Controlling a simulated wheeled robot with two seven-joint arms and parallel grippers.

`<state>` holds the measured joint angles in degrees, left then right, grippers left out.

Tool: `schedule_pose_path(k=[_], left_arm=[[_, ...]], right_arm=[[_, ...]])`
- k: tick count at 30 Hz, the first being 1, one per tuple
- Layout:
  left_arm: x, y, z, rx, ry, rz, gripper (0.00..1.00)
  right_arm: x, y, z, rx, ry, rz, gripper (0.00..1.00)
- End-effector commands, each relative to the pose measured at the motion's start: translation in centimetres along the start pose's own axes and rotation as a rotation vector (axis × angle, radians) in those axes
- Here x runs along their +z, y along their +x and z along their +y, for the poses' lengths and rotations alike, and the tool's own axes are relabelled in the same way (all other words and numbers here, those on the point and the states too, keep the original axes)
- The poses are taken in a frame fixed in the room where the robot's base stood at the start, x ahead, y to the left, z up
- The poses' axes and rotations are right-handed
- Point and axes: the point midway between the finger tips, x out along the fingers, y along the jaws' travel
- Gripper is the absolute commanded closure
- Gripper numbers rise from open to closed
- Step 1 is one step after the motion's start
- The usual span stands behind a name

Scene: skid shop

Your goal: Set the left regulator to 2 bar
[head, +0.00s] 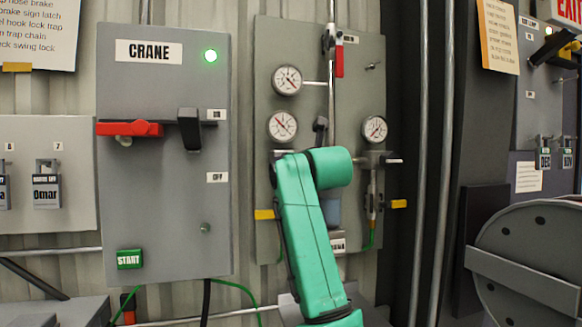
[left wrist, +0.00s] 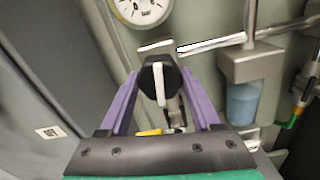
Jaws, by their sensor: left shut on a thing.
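The left regulator's black knob (left wrist: 158,84) with a white pointer bar shows in the left wrist view. My left gripper (left wrist: 160,92) has its two purple fingers on either side of this knob and is shut on it. The gauge above it (left wrist: 142,8) is partly cut off at the top edge. In the head view the left regulator's gauge (head: 283,126) has its needle toward the upper left; its numbers are too small to read. My teal arm hides the regulator and the gripper's fingers there. My right gripper is not in view.
On the same grey panel (head: 266,60) are an upper gauge (head: 287,80), a right gauge (head: 374,129) and a red lever (head: 339,58). A blue bowl (left wrist: 242,103) hangs right of the knob. The CRANE box (head: 165,240) stands left; a grey reel (head: 530,265) is at lower right.

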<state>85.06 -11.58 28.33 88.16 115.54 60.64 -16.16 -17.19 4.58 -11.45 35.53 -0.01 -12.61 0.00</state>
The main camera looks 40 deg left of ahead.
Motion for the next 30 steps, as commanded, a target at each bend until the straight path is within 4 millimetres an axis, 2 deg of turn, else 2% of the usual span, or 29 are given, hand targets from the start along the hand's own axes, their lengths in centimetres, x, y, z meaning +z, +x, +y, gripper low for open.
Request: schedule_pose_path(k=[11,12,14,25,28,30], left_arm=[[0.3,-0.1,0.1,0.001,0.002,-0.008,0.91],[0.3,-0.1,0.1,0.001,0.002,-0.008,0.28],[0.3,-0.1,0.1,0.001,0.002,-0.008,0.05],[0.0,-0.5,0.0,0.0,0.003,-0.005,0.05],[-0.4,-2.0,-0.2,-0.002,0.001,-0.006,0.05],[-0.5,-3.8,-0.2,-0.004,-0.001,-0.007,0.05]], right_arm=[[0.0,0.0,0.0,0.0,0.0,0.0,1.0],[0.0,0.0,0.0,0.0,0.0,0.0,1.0],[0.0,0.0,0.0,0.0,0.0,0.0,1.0],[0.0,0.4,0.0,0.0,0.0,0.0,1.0],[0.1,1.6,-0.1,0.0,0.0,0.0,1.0],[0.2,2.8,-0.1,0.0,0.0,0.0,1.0]])
